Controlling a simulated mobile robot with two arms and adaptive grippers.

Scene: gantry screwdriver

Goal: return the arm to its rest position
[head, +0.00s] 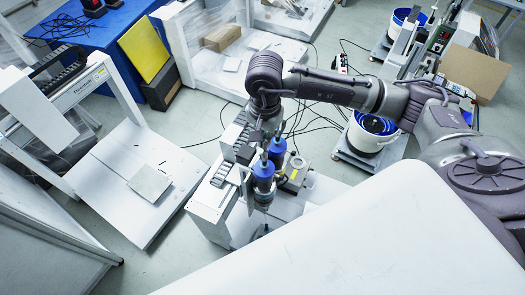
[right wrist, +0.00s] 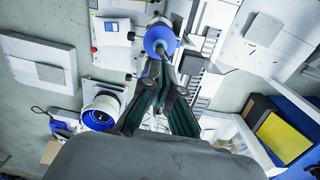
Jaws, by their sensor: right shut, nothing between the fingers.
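My right arm comes in from the right in the head view and bends down over the white workstation. My right gripper (head: 268,137) points down just above the blue gantry screwdriver (head: 263,172), partly hidden by its own wrist. In the right wrist view the gripper's fingers (right wrist: 165,72) are shut with nothing between them. The blue screwdriver top (right wrist: 160,38) lies just beyond the fingertips in that view; I cannot tell whether they touch. A second blue cylinder (head: 277,148) stands close behind the screwdriver in the head view. My left gripper is not in view.
The white workstation (head: 208,198) carries a dark rack and a yellowish fixture (head: 294,172) close to the gripper. A white-and-blue round feeder (head: 370,130) stands to the right, under my arm. Black cables lie on the floor behind. Open floor shows left of the workstation.

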